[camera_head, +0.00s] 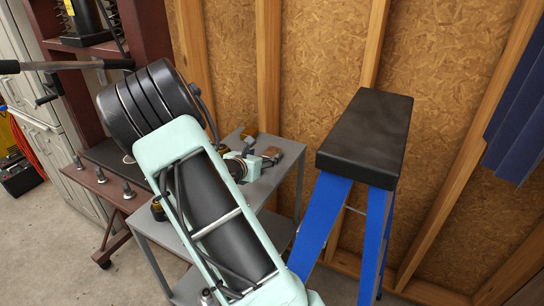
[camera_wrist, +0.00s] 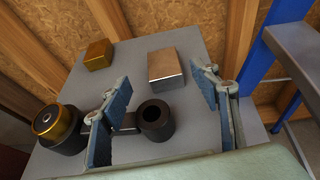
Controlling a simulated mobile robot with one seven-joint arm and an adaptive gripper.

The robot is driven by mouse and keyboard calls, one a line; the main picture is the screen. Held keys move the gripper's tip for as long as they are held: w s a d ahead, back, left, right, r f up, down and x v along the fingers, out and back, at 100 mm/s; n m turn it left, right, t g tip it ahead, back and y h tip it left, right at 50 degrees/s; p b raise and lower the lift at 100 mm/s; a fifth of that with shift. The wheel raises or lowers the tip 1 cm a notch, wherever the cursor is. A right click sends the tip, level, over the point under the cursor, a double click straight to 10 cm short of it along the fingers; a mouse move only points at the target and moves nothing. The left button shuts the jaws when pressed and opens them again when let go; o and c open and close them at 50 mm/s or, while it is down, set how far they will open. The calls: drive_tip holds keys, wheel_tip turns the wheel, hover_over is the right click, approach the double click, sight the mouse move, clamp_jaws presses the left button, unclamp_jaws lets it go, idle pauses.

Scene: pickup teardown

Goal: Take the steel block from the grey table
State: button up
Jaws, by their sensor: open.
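The steel block (camera_wrist: 165,67) is a small silvery cuboid standing on the grey table (camera_wrist: 135,55) in the wrist view. My gripper (camera_wrist: 160,80) is open above the table, with one blue-padded finger on each side of the picture. The block shows between and slightly beyond the fingertips, and neither finger appears to touch it. In the head view my gripper (camera_head: 256,152) is over the grey table (camera_head: 267,185), largely behind my arm, and I cannot clearly pick out the steel block there.
A brass block (camera_wrist: 98,54) stands left of the steel block. A black hollow cylinder (camera_wrist: 155,118) and a black-and-brass cylinder (camera_wrist: 60,127) stand on the table's near part. A blue stepladder with a black top (camera_head: 368,130) stands right of the table. A wooden wall is behind.

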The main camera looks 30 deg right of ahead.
sight(271, 153)
drive_tip(key=x, duration=0.6)
drive_tip(key=shift+d+f, duration=0.2)
drive_tip(key=shift+d, duration=0.1)
clamp_jaws()
drive_tip(key=shift+r, duration=0.2)
